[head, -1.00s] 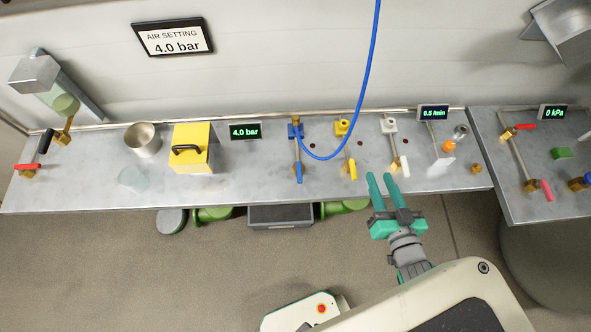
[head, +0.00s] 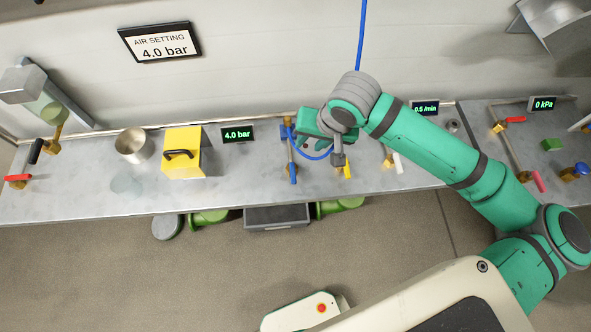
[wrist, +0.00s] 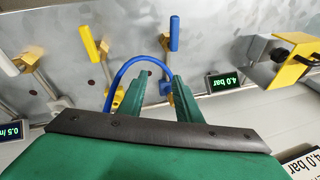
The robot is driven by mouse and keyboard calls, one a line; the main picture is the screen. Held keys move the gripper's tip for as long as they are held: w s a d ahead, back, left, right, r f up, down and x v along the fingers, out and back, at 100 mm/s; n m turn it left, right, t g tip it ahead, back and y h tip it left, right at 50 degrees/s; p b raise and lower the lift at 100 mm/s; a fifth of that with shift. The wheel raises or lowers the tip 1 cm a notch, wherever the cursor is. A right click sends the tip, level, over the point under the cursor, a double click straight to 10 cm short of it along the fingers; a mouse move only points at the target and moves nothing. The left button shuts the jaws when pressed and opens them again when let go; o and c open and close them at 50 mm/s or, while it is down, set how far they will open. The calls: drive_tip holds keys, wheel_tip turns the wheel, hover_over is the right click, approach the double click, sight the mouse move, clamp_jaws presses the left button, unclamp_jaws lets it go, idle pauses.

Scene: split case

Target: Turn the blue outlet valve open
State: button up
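The blue valve handle (head: 292,172) hangs at the table's front side, below a blue fitting (head: 284,131) with a blue hose (head: 360,45). In the wrist view the blue handle (wrist: 174,34) stands beyond the fingertips, and the blue fitting (wrist: 166,88) shows in the gap between the fingers. My gripper (wrist: 159,76) is open, with a clear gap between its two green fingers. The hose (wrist: 125,68) arcs across the left finger's tip. In the head view my wrist hides most of the gripper; whether the fingers touch the fitting cannot be told.
A yellow handle (head: 347,171) and a white handle (head: 398,163) stand to the right. A yellow box (head: 184,150) and a metal cup (head: 133,145) are to the left. The display (head: 237,134) reads 4.0 bar. A blue knob (head: 582,169) is on the right table.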

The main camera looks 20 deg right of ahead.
sight(293, 176)
drive_tip(key=s+a+r+n+g+h, duration=0.1)
drive_tip(key=s+a+r+n+g, duration=0.1)
drive_tip(key=s+a+r+g, duration=0.3)
drive_tip(key=shift+t, duration=0.7)
drive_tip(key=f, duration=0.3)
drive_tip(key=w+f, duration=0.1)
drive_tip(key=f, duration=0.3)
drive_tip(key=a+f, duration=0.1)
drive_tip(key=f, duration=0.3)
drive_tip(key=shift+w+f, duration=0.25)
drive_tip(key=shift+w, duration=0.15)
clamp_jaws()
